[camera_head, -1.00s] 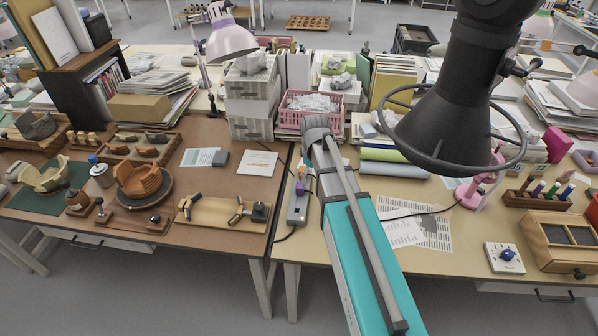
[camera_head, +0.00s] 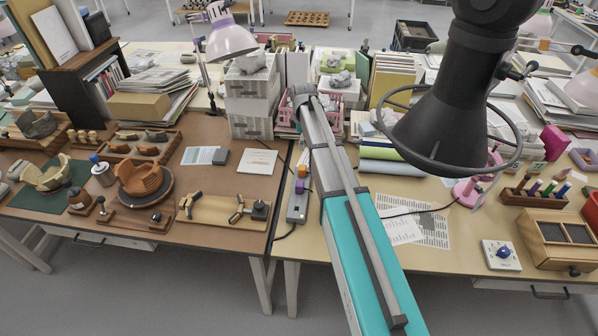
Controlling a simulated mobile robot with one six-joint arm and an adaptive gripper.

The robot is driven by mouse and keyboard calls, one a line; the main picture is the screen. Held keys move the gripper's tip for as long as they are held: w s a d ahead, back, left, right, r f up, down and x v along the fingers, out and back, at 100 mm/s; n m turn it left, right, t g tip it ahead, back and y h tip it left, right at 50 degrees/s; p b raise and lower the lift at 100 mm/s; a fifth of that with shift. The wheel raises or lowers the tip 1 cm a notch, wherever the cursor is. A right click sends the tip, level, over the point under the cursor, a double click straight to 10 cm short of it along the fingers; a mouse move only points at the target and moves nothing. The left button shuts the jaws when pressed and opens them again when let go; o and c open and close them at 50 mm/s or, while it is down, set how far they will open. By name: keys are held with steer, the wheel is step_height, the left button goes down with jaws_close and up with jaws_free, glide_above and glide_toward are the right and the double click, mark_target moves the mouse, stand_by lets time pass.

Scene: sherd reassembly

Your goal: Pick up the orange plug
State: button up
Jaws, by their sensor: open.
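The orange plug (camera_head: 303,171) is small and sits at the far end of a grey power strip (camera_head: 296,212) near the seam between the two tables. A purple plug (camera_head: 301,186) sits just nearer on the same strip. My teal and grey arm reaches from the bottom edge up past the right side of the strip, close beside the plugs in the picture. My gripper does not show, so its distance from the plug cannot be seen.
A dark cone-shaped hood with a ring (camera_head: 440,125) hangs at the upper right. A pink basket (camera_head: 345,103) and stacked drawers (camera_head: 250,100) stand behind the strip. A wooden tray (camera_head: 215,212) lies to the left. Printed sheets (camera_head: 432,228) lie to the right.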

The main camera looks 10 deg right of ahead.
mark_target(302, 167)
steer(key=shift+f, duration=0.1)
step_height(302, 167, down, 8)
steer(key=b, duration=0.8)
steer(key=shift+f+b, duration=0.2)
steer(key=shift+b, duration=0.1)
steer(key=shift+w+f+b, duration=0.1)
steer(key=shift+f+b, duration=2.5)
steer(key=shift+c, duration=0.2)
steer(key=c, duration=1.2)
steer(key=shift+o, duration=0.2)
steer(key=shift+r, duration=0.15)
